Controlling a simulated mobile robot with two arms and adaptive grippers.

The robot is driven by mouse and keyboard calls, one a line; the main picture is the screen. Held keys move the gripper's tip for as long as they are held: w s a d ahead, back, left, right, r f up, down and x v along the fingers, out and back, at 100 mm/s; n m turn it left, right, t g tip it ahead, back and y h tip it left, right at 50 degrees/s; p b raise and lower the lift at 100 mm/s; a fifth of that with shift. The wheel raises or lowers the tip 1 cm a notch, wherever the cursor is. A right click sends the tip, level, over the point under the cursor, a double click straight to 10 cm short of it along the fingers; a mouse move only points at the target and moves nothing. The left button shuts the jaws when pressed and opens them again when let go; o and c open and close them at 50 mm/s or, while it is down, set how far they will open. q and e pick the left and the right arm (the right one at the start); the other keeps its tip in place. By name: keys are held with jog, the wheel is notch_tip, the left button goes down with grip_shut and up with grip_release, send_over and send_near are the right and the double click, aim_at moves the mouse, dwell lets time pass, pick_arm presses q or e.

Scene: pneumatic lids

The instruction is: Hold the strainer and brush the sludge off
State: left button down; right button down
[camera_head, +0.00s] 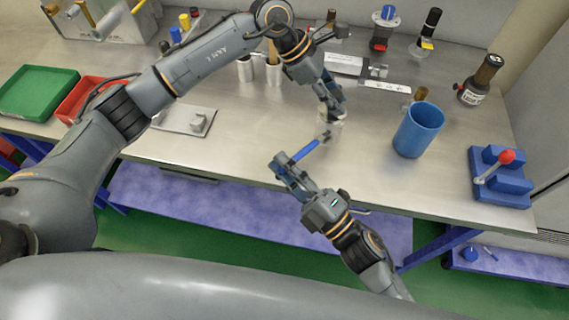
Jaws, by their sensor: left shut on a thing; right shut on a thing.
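My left gripper (334,110) reaches down over the metal worktop and is shut on the strainer (331,122), a small pale cylinder mostly hidden by the fingers. My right gripper (279,166) is at the worktop's front edge, shut on the brush (307,150). The brush has a blue handle that slants up to the right. Its dark grey head (325,136) is right by the lower side of the strainer; I cannot tell whether they touch. The sludge is too small or hidden to make out.
A blue cup (418,130) stands just right of the strainer. A blue clamp block (500,177) with a red-knobbed lever is at the right. A dark bottle (480,81) stands behind. Green (45,92) and red (80,99) trays are at the left. The front middle worktop is clear.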

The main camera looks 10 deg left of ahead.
jog(key=shift+f, duration=0.2)
jog(key=shift+w+f, duration=0.1)
jog(key=shift+f, duration=0.35)
jog(key=shift+s+r, duration=0.1)
jog(key=shift+s, duration=0.2)
jog(key=shift+w+a, duration=0.2)
jog(key=shift+a, duration=0.1)
jog(key=shift+s+r, duration=0.15)
jog(key=shift+r, duration=0.3)
dwell(1.3)
jog(key=shift+r, duration=0.1)
